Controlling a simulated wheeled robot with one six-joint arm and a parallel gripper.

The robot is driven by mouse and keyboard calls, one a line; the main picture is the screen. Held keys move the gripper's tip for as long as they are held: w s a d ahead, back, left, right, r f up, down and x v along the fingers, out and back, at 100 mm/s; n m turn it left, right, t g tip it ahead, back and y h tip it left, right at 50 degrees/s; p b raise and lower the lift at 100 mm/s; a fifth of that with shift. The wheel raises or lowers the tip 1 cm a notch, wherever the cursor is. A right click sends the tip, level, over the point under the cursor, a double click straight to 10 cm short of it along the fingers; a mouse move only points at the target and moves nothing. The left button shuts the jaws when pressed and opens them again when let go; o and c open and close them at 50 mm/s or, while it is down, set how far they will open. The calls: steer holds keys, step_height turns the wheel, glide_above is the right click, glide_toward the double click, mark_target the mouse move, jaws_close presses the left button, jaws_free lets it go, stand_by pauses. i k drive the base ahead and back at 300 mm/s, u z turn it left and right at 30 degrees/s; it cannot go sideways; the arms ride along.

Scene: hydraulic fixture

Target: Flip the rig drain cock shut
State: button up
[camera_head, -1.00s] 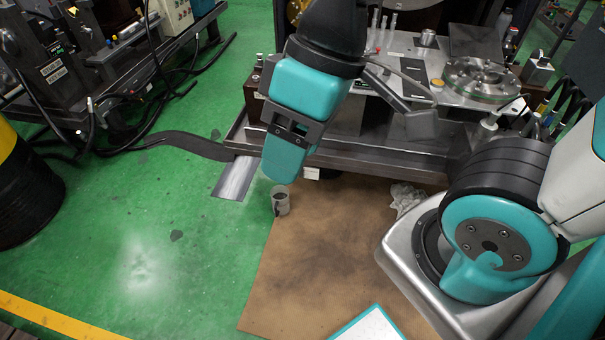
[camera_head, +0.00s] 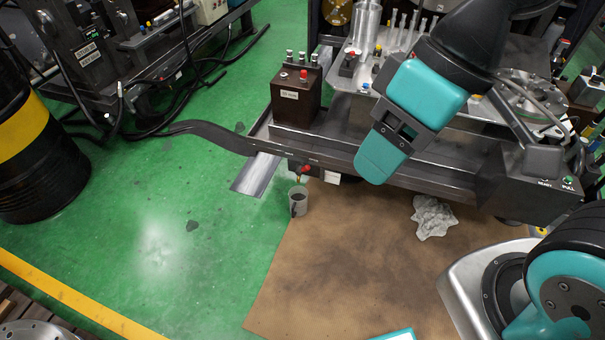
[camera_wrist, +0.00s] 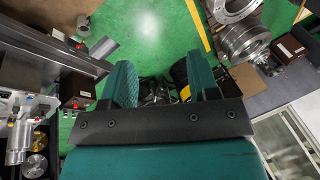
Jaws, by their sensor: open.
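The drain cock (camera_head: 305,169) is a small red-handled fitting on the front of the rig's dark lower beam, above a small grey cup. Its exact lever angle is too small to tell. In the wrist view a small red spot on the beam, near the cup, looks like the cock (camera_wrist: 76,43). My teal gripper (camera_head: 376,165) hangs in front of the rig, to the right of the cock and apart from it. In the wrist view its two fingers (camera_wrist: 160,82) stand apart with nothing between them.
The cup (camera_head: 298,200) stands at the edge of a brown floor sheet (camera_head: 340,265), where a crumpled rag (camera_head: 434,217) lies. A brown box (camera_head: 297,97) sits on the rig (camera_head: 430,175). A black hose (camera_head: 205,130) runs left. Green floor at left is clear before the barrel (camera_head: 35,150).

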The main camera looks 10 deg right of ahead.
mark_target(304, 169)
steer(key=k, duration=1)
steer(key=z, duration=0.5)
steer(key=i, duration=1.4)
steer(key=u, duration=1.7)
